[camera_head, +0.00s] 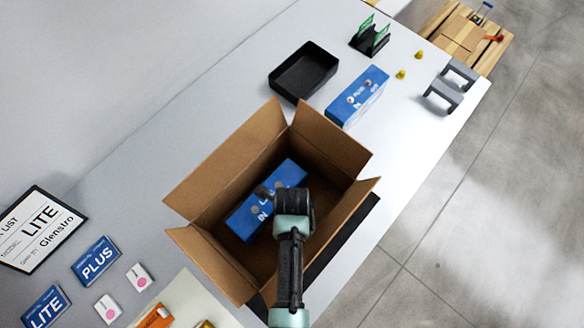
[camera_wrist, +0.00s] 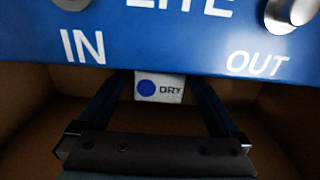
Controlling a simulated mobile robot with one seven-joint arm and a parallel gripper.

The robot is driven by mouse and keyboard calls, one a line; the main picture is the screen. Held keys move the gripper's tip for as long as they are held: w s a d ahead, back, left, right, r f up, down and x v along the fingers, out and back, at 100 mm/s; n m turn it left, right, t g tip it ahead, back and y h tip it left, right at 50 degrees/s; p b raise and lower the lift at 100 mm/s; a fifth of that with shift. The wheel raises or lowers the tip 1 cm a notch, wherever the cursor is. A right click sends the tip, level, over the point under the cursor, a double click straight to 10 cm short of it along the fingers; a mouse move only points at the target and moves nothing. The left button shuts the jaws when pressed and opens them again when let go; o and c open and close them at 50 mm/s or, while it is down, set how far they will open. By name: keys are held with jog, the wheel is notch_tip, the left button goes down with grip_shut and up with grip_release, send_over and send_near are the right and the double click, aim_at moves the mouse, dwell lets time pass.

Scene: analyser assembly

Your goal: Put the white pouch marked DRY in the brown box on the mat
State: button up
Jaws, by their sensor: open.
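The brown box (camera_head: 228,165) stands open on the dark mat (camera_head: 345,240), its flaps spread. Inside it lies a blue LITE unit (camera_head: 246,218) with metal knobs. In the wrist view this unit (camera_wrist: 170,42) fills the top. The white pouch marked DRY (camera_wrist: 160,88), with a blue dot, is inside the box, right beside the unit's lower edge. My gripper (camera_wrist: 160,82) is open, one finger on each side of the pouch and apart from it. In the head view my arm reaches into the box and hides the pouch.
A black tray (camera_head: 303,72), another blue unit (camera_head: 358,97), a green-and-black holder (camera_head: 370,37) and grey brackets (camera_head: 450,87) stand beyond the box. PLUS (camera_head: 97,261) and LITE (camera_head: 46,308) cards and a list sign (camera_head: 40,230) lie at left.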

jog(key=shift+r, duration=0.15)
notch_tip(320, 180, up, 12)
jog(key=p, duration=1.2)
dwell(0.9)
